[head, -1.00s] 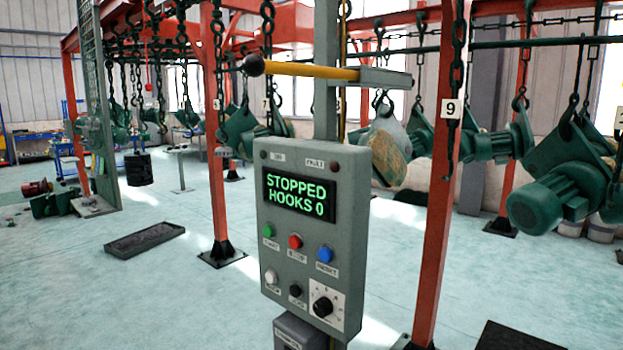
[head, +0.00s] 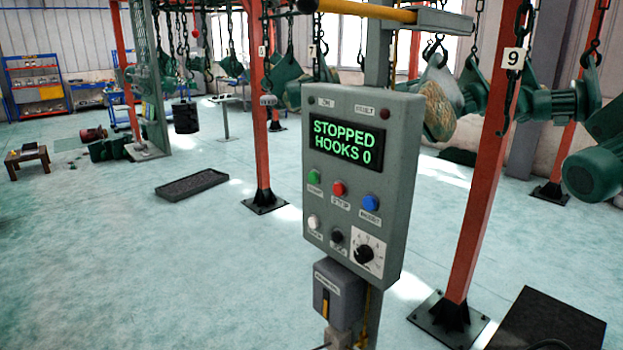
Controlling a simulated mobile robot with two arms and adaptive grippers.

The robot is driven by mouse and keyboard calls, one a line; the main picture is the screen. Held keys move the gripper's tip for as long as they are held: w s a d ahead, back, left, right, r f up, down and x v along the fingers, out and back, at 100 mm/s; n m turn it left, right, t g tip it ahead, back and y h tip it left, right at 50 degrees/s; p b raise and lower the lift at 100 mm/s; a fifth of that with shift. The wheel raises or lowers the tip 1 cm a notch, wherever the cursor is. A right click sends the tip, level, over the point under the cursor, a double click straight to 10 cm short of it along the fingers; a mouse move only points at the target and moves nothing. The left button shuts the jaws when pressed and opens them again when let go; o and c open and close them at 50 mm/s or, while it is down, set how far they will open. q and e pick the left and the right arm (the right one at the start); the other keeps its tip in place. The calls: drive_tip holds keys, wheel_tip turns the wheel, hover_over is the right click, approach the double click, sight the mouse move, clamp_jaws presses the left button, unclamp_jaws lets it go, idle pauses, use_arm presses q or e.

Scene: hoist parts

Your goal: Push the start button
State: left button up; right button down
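The grey control box (head: 405,140) stands on a post right of the middle in the head view. Its screen (head: 346,143) reads "STOPPED HOOKS 0" in green. The green button (head: 314,177) is at the left of the upper button row, and its small label looks like "START". Beside it are a red button (head: 339,188) and a blue button (head: 370,203). Below are a white button (head: 313,222), a black button (head: 337,237) and a rotary knob (head: 364,253). Neither of my grippers is in view.
A yellow lever (head: 370,11) crosses above the box. A smaller grey box (head: 337,296) hangs below it. Red posts (head: 480,190) flank the box, with green hoist parts (head: 592,170) hanging at right. A dark tray (head: 192,184) lies on the floor. Floor at left front is open.

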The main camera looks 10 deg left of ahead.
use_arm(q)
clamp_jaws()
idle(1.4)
